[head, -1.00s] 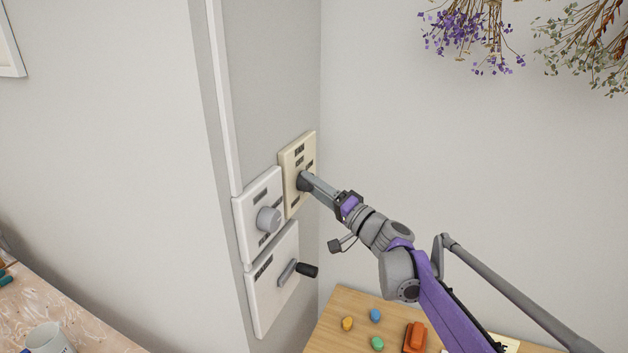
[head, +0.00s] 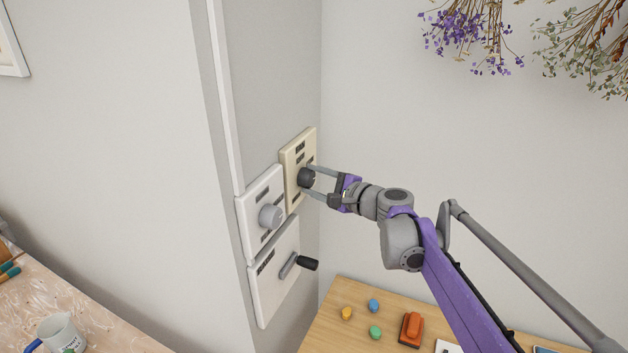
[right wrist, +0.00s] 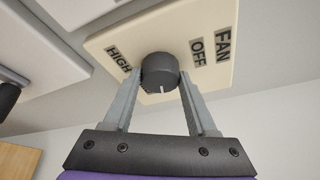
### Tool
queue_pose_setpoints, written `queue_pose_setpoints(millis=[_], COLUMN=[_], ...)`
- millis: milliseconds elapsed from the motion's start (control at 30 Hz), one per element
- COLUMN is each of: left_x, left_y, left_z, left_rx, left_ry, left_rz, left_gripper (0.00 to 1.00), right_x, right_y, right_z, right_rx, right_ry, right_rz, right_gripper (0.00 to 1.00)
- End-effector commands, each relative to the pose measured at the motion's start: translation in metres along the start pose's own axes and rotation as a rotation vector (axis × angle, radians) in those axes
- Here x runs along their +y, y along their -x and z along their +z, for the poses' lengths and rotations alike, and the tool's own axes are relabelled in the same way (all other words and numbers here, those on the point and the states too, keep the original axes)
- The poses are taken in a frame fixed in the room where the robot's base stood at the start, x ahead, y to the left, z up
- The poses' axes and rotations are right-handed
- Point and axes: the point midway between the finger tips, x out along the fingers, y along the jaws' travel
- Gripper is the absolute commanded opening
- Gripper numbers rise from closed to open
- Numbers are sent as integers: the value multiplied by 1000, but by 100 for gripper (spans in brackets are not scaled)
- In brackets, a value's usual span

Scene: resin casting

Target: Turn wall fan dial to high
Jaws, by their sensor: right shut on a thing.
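The fan dial (head: 306,178) is a dark round knob on a cream wall plate (head: 287,163). My right gripper (head: 307,181) is shut on the dial, one finger on each side. In the right wrist view, the dial (right wrist: 160,72) sits between the fingertips of the gripper (right wrist: 160,88). The plate (right wrist: 200,20) reads FAN and OFF right of the dial, HIGH left of it. A white mark on the dial points down in that view, between OFF and HIGH. My left gripper is not in view.
A white plate with a grey knob (head: 270,217) sits just left of the fan plate. Below it is a plate with a dark-handled lever (head: 307,264). A wooden table (head: 330,320) with small coloured items and an orange tool (head: 411,329) stands below my arm.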

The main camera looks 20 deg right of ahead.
Motion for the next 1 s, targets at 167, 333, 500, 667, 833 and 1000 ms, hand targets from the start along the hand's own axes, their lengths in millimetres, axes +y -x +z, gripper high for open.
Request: queue_pose_setpoints(millis=[167, 333, 500, 667, 833, 1000], left_x=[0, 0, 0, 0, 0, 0], left_y=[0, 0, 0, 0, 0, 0], left_z=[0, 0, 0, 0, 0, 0], left_rx=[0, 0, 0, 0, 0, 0], left_ry=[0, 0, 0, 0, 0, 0], left_rz=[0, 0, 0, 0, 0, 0], left_gripper=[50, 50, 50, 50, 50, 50], right_x=[-2, -3, -4, -5, -6, -6], right_y=[0, 0, 0, -1, -1, -1], right_z=[0, 0, 0, 0, -1, -2], right_rx=[7, 15, 23, 30, 38, 46], right_ry=[-154, -304, -454, -596, -746, -896], right_rz=[63, 123, 184, 239, 299, 360], right_gripper=[2, 2, 2, 2, 2, 2])
